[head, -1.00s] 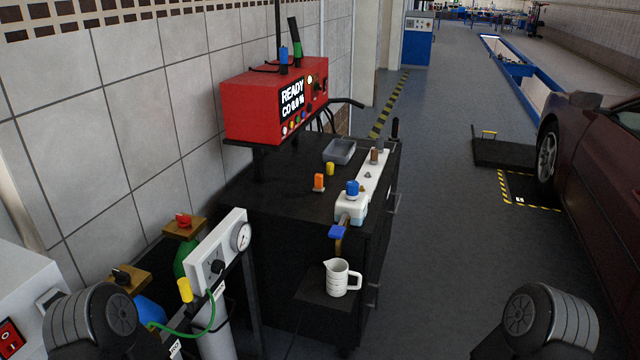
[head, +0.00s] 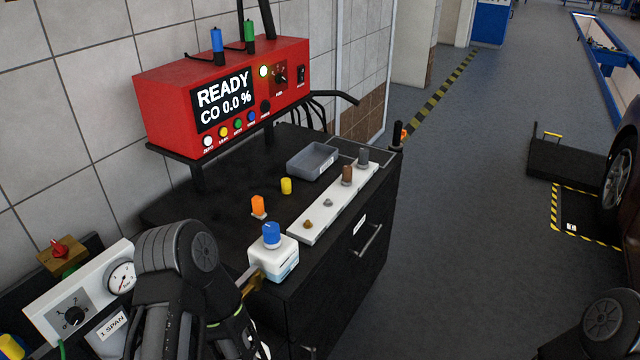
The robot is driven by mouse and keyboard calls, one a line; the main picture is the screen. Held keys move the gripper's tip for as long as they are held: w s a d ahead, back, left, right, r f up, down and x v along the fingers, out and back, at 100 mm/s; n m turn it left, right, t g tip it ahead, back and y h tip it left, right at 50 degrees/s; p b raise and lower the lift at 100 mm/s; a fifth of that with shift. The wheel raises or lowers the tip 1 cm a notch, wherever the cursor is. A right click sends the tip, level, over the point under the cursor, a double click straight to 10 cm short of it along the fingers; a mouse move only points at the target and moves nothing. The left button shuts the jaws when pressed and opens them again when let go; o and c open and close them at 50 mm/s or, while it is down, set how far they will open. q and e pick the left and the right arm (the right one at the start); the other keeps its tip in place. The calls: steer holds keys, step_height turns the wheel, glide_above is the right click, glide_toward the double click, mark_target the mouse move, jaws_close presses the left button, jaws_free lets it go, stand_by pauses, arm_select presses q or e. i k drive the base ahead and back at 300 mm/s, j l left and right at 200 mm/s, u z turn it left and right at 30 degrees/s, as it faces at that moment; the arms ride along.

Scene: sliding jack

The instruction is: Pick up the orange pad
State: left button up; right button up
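The orange pad (head: 258,205) is a small upright orange block on a pale base. It stands on the black cabinet top (head: 225,215), behind the blue-capped white box and left of the white strip. Nothing touches it. My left arm (head: 180,270) rises at the lower left, in front of the cabinet and left of the pad.
A yellow cylinder (head: 286,186) and a grey tray (head: 312,160) stand behind the pad. The white strip (head: 335,205) carries several small pieces. The white box (head: 273,258) is at the front edge. A red analyser (head: 225,95) overhangs the back. Open floor (head: 450,230) lies right.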

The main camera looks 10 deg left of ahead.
mark_target(257, 203)
steer(key=i+l, duration=0.45)
steer(key=l, duration=0.15)
steer(key=i+l, duration=0.5)
steer(key=k+l+z, duration=0.05)
